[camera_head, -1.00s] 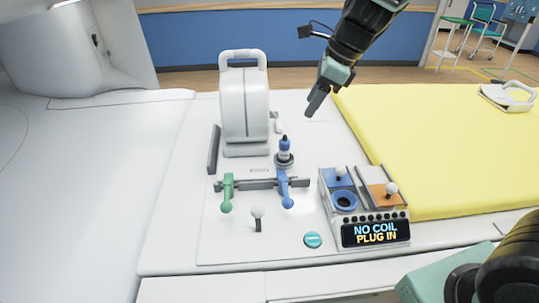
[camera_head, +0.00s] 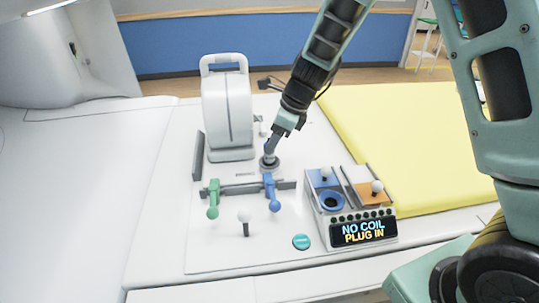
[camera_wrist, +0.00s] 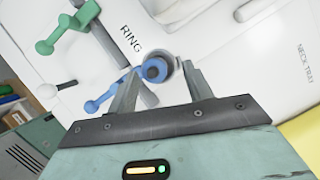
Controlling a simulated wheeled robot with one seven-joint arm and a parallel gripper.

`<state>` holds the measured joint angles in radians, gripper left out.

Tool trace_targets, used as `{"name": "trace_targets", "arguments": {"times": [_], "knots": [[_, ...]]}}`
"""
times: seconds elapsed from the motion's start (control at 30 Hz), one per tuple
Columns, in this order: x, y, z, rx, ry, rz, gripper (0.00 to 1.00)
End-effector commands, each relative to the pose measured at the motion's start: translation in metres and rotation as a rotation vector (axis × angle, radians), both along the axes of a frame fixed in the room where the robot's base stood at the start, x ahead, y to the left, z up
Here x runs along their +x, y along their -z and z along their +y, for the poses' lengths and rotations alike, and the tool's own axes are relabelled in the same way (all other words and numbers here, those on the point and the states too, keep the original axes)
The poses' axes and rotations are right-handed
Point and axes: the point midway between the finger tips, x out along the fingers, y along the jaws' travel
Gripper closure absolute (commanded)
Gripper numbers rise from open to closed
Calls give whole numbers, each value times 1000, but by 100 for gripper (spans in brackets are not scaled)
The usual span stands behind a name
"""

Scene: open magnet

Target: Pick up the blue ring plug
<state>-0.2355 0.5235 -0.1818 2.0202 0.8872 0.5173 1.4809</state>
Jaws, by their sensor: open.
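The blue ring plug (camera_wrist: 154,70) stands upright in a round grey holder (camera_head: 269,163) on the white panel. In the wrist view I see it nearly end-on, at the opening between my two fingers. My gripper (camera_wrist: 160,88) is open and holds nothing. In the head view my gripper (camera_head: 274,138) is right over the plug and hides most of it. I cannot tell whether either finger touches the plug.
A white handled coil (camera_head: 228,110) is at left. At right a console (camera_head: 362,232) reads "NO COIL PLUG IN", with a blue ring socket (camera_head: 331,201).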

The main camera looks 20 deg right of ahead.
Motion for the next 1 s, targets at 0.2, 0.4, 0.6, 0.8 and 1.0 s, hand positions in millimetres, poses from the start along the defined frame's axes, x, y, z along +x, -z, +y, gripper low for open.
{"name": "trace_targets", "arguments": {"times": [0.2, 0.4, 0.6, 0.8, 1.0], "knots": [[2, 30, 15, 0, 0, 4, 49], [5, 42, 19, 0, 1, 2, 49], [5, 41, 19, 0, 0, 1, 52], [5, 41, 19, 0, 0, 1, 100], [5, 41, 19, -1, 1, 2, 100]]}}
